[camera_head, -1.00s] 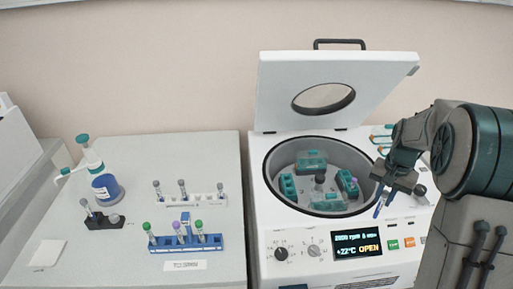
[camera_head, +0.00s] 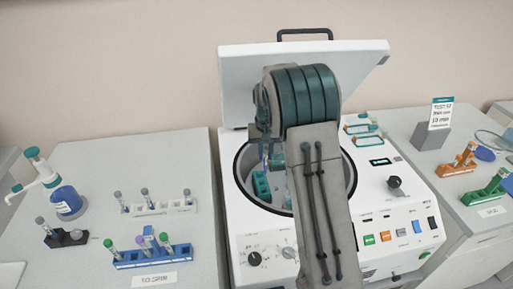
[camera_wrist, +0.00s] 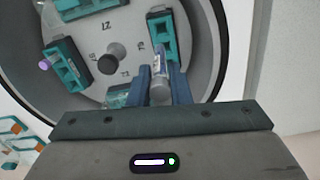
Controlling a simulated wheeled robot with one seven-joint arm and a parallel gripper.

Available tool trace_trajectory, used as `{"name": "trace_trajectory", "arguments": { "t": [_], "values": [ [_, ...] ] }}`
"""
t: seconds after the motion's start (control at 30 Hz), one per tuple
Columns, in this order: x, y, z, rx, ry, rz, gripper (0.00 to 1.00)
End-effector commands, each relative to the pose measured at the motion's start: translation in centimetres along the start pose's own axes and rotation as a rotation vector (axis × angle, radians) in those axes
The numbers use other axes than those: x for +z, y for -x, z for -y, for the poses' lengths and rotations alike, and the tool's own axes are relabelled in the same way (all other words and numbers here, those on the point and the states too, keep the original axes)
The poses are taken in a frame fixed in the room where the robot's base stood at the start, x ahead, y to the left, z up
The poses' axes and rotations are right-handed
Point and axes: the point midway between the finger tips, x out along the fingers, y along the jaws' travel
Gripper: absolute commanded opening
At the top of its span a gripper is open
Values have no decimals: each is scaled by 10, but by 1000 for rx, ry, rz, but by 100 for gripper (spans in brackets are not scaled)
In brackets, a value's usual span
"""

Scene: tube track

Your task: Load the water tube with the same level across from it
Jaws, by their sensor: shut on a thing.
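The open centrifuge (camera_head: 240,190) has a rotor (camera_wrist: 105,45) with teal buckets. A purple-capped tube (camera_wrist: 45,65) sits in the left bucket (camera_wrist: 68,60) in the wrist view. My gripper (camera_wrist: 160,85) is shut on a grey-capped tube (camera_wrist: 158,62) with a pale label. The tube's far end overlaps the right bucket (camera_wrist: 163,24), across the rotor hub from the purple-capped tube. I cannot tell whether it is inside a hole. The tube's liquid level is not readable. In the head view my arm hides most of the rotor bowl and the held tube.
A white rack (camera_head: 165,209) holds several grey-capped tubes. A blue rack (camera_head: 155,258) holds green- and purple-capped tubes by a "TO SPIN" label. The raised lid (camera_head: 235,75) stands behind the bowl. Orange (camera_head: 456,168) and green (camera_head: 485,195) racks are on the right table.

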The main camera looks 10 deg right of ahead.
Motion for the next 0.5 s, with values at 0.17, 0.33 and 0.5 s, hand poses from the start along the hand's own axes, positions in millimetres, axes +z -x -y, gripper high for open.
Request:
{"name": "trace_trajectory", "arguments": {
  "t": [0.17, 0.33, 0.5],
  "values": [
    [-37, -21, 8, 2, 138, 2, 5],
    [-59, -37, 11, 1, 231, 1, 5],
    [-70, -47, 11, 1, 280, 0, 5]
  ]
}}
